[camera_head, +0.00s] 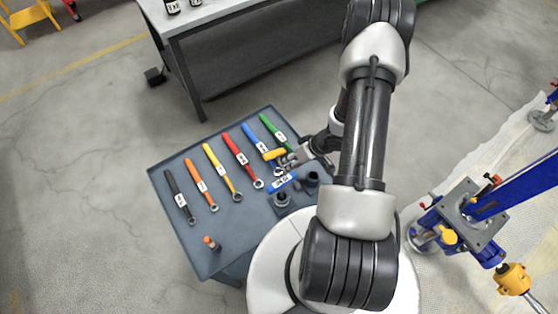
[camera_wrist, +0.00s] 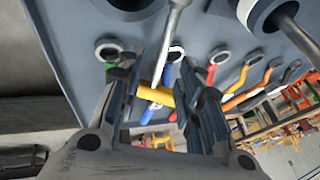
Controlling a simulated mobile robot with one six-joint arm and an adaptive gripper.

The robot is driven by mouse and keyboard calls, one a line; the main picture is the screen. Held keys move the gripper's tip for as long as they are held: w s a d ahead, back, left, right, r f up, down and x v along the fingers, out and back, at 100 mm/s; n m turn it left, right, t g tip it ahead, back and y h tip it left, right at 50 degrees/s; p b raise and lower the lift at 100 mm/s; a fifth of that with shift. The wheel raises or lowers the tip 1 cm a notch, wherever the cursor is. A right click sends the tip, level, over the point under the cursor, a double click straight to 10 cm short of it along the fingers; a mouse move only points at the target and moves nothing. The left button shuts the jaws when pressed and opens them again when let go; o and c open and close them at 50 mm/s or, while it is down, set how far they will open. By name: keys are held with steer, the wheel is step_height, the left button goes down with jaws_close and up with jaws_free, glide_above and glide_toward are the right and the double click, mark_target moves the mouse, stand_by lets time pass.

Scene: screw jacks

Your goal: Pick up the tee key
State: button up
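A tee key with a yellow cross handle (camera_head: 274,154) is at the tips of my gripper (camera_head: 287,160), above the blue-grey table. In the wrist view its yellow bar (camera_wrist: 158,97) lies between the fingers of my gripper (camera_wrist: 176,80), with a grey shaft (camera_wrist: 173,45) running up past the fingertips. The fingers look apart, with a small gap on the right of the bar; contact on the left is hard to tell. The far end of the shaft is out of the wrist view.
A blue labelled handle (camera_head: 283,182) stands by dark round holders (camera_head: 312,179) close to my gripper. Several coloured ring wrenches, such as a red one (camera_head: 240,157), lie in a row on the table (camera_head: 225,262). A small orange-topped piece (camera_head: 211,242) stands near the front.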

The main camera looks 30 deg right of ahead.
steer(key=b+x, duration=0.1)
steer(key=x, duration=0.3)
steer(key=shift+b, duration=0.35)
steer(key=shift+a+f, duration=0.1)
steer(key=shift+c, duration=0.4)
steer(key=c, duration=0.4)
jaws_close()
